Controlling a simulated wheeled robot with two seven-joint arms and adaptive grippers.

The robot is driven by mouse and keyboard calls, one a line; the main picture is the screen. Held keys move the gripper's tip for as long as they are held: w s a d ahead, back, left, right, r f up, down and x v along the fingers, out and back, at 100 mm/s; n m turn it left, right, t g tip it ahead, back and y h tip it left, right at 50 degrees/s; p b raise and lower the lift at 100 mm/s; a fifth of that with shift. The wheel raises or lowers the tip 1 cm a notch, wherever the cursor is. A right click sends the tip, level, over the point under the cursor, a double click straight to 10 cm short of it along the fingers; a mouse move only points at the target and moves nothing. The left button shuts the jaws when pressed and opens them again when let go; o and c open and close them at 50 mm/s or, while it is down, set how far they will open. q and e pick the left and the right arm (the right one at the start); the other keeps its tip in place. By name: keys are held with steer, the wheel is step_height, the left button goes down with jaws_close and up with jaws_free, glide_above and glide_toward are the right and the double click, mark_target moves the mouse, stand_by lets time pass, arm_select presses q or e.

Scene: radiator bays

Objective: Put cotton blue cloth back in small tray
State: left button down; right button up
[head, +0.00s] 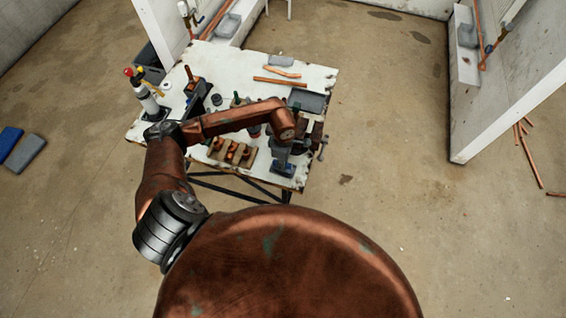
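My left arm comes in from the left and reaches over the white workbench. Its gripper (283,155) points down near the bench's front right edge. A small blue patch (284,170), perhaps the blue cloth, shows right under it; I cannot tell whether the fingers hold or touch it. A small dark grey tray (307,100) sits on the bench's right side, beyond the gripper, and looks empty. A folded grey-blue cloth-like piece (281,60) lies at the back of the bench. My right gripper is out of view.
The workbench (232,62) holds copper pipes (280,81), a wooden block with fittings (232,151), a vise (312,138) at the right edge and a gas bottle (143,95) at left. Blue and grey pads lie on the left floor. Floor to the right is mostly clear.

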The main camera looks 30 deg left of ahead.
arm_select(q)
steer(key=shift+f, duration=0.3)
steer(key=shift+f, duration=0.1)
steer(key=shift+f, duration=0.15)
steer(key=c, duration=1.7)
jaws_free()
steer(key=shift+c, duration=0.2)
